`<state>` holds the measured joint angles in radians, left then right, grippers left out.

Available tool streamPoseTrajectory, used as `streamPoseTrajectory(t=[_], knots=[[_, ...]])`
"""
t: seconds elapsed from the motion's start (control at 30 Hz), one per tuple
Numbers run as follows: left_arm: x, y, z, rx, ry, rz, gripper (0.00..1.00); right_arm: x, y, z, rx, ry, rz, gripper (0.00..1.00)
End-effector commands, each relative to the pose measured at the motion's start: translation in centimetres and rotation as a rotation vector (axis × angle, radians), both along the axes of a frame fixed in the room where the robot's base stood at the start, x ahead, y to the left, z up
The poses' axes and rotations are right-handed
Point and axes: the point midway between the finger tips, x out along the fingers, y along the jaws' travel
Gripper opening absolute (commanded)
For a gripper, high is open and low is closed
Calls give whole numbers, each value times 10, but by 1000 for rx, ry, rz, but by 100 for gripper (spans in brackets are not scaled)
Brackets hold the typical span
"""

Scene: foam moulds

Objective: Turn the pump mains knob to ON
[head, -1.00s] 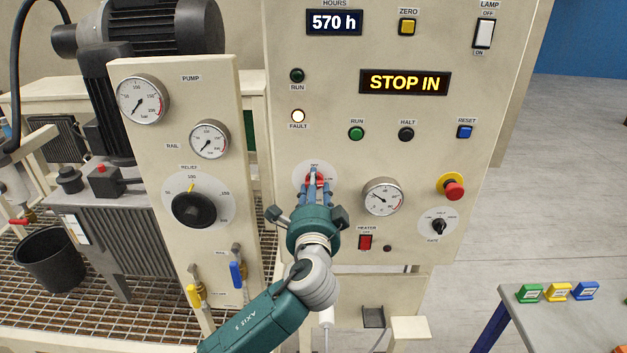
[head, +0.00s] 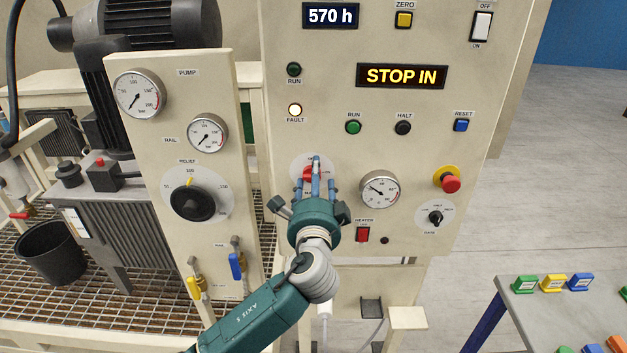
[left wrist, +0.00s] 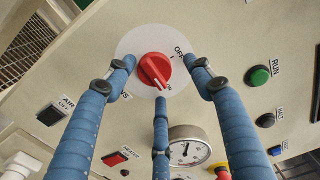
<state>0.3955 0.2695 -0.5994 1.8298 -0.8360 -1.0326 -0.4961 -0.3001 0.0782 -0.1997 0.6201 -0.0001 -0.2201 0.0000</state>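The red knob (left wrist: 154,70) sits on a round white dial plate (left wrist: 130,48) on the cream panel. In the left wrist view, OFF is printed at the plate's upper right and a partly hidden label ending in N at its lower right. The knob's pale mark points down, slightly right, near that lower label. My left gripper (left wrist: 158,74) has three blue fingers spread around the knob, with visible gaps to it. In the head view my left gripper (head: 316,178) partly covers the knob (head: 307,173) and its plate (head: 300,162). My right gripper is not in view.
A pressure gauge (head: 380,190) and a red heater switch (head: 362,234) are close right of the gripper. A red emergency button (head: 450,182) is farther right. The relief dial (head: 193,203) is left. The display (head: 401,76) reads STOP IN, and the fault lamp (head: 295,110) glows white.

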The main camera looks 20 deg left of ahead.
Motion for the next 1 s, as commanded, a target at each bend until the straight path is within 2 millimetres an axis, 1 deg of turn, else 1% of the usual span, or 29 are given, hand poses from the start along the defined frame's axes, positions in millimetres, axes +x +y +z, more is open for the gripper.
streamPoseTrajectory(t=[0.17,0.27,0.37,0.7,0.83,1.0], knots=[[0,1,-2,0,3,4,53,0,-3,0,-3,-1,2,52],[-5,0,-2,0,4,3,53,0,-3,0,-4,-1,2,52],[-17,-4,-3,0,5,1,53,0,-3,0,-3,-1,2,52],[-85,-26,-3,-1,5,-1,53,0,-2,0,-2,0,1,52],[-103,-31,-2,0,4,0,53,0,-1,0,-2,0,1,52],[-114,-35,-1,1,2,0,53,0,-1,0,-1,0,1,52]])
